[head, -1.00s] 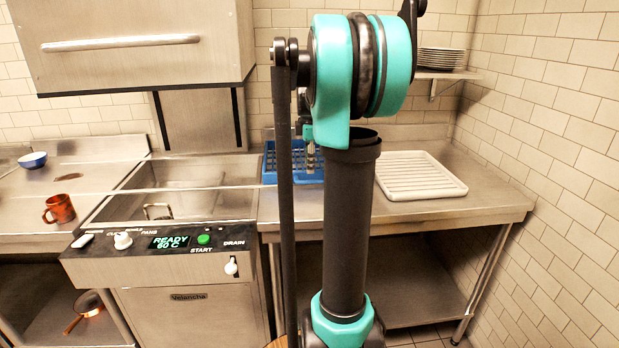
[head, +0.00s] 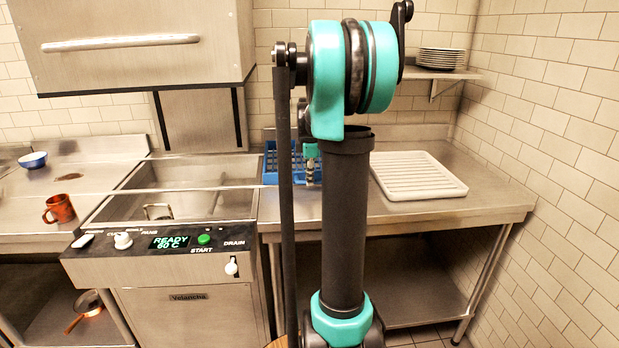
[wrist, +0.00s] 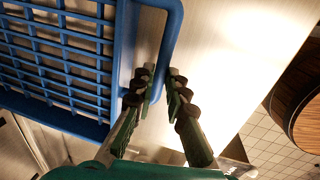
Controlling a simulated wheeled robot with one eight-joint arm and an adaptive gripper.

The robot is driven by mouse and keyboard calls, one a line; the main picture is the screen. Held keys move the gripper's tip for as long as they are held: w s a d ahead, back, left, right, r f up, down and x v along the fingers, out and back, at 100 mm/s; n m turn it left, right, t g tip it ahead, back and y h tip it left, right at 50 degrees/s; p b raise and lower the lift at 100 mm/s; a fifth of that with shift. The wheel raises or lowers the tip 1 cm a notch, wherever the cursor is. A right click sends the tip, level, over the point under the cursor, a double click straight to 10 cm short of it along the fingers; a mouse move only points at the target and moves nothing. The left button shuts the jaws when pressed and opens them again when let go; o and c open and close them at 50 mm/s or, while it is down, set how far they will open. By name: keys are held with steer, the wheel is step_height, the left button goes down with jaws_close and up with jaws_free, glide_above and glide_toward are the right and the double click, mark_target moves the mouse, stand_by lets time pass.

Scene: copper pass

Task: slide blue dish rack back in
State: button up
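The blue dish rack (head: 273,165) stands on the steel counter just right of the dishwasher, partly hidden behind my arm. In the wrist view its grid (wrist: 55,50) fills the upper left, and a blue looped handle (wrist: 176,28) sticks out towards the middle. My gripper (wrist: 162,76) is at the handle's near end, fingers slightly apart. The left finger overlaps the handle bar in the picture; I cannot tell whether it touches. In the head view my gripper (head: 311,166) is low at the rack's right side, partly hidden.
The dishwasher (head: 165,290) has an open basin (head: 190,190) left of the rack, its hood (head: 140,60) raised above. A white ribbed tray (head: 420,176) lies right on the counter. An orange mug (head: 59,209) and blue bowl (head: 33,160) stand left. Plates (head: 441,58) sit on a shelf.

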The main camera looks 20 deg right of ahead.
jaws_close()
steer(key=shift+a, duration=0.1)
steer(key=w+a, duration=0.4)
steer(key=a, duration=1.1)
steer(key=w+a, duration=0.4)
steer(key=a, duration=1.1)
steer(key=w+a, duration=0.5)
steer(key=a, duration=1)
steer(key=shift+a, duration=0.25)
steer(key=o, duration=0.6)
jaws_free()
steer(key=shift+o, duration=0.2)
steer(key=shift+d, duration=0.15)
